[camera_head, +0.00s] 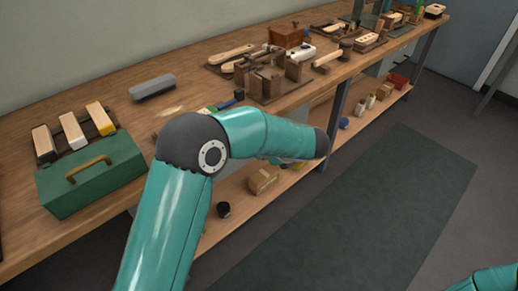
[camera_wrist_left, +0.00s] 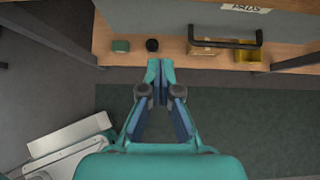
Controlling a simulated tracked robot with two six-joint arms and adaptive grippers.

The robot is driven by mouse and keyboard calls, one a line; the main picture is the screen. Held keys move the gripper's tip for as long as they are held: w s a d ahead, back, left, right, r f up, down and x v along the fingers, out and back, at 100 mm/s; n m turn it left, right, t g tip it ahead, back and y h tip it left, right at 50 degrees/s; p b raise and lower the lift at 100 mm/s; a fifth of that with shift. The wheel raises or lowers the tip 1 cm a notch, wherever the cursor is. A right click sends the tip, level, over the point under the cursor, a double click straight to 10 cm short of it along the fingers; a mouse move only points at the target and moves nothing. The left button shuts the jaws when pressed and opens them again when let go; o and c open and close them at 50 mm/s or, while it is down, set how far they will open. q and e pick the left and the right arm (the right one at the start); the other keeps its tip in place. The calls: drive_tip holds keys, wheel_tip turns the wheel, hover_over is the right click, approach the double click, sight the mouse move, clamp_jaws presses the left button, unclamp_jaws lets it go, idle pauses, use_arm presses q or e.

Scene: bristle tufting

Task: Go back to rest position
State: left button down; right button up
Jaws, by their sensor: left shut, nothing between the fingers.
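My left arm (camera_head: 205,160) comes in from the lower left of the head view and bends over the front edge of the workbench. Its gripper is mostly hidden there behind the arm. In the left wrist view my left gripper (camera_wrist_left: 156,75) is shut and empty, with its fingertips together, pointing toward the bench's lower shelf. It appears to touch nothing. Of my right arm only a teal link (camera_head: 498,278) shows at the lower right corner of the head view; its gripper is out of view.
The wooden workbench (camera_head: 165,105) carries a green toolbox (camera_head: 92,178), several brushes and a wooden fixture (camera_head: 275,82). Its lower shelf (camera_head: 238,205) holds a cardboard box (camera_head: 263,179). A dark green mat (camera_head: 370,215) lies on the clear floor in front.

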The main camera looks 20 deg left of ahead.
use_arm(q)
drive_tip(key=s+a+f+n+g+h, duration=0.1)
drive_tip(key=s+a+f+g, duration=0.2)
drive_tip(key=s+f, duration=0.35)
drive_tip(key=s+a+f+n+g+h, duration=0.1)
drive_tip(key=s+a+f+g, duration=0.15)
drive_tip(key=s+f, duration=0.45)
drive_tip(key=s+d+f+n+h, duration=0.5)
drive_tip(key=s+d+f+n, duration=0.1)
drive_tip(key=s+d+n, duration=0.3)
drive_tip(key=s+d+f+n+h, duration=0.6)
drive_tip(key=s+d+n, duration=0.1)
drive_tip(key=s+n, duration=0.25)
drive_tip(key=w+r+n+t+p, duration=0.2)
drive_tip(key=w+r+n+p, duration=0.1)
drive_tip(key=r+p, duration=0.9)
drive_tip(key=shift+w+a+n+y, duration=0.2)
drive_tip(key=shift+n+y, duration=0.2)
drive_tip(key=shift+n, duration=0.35)
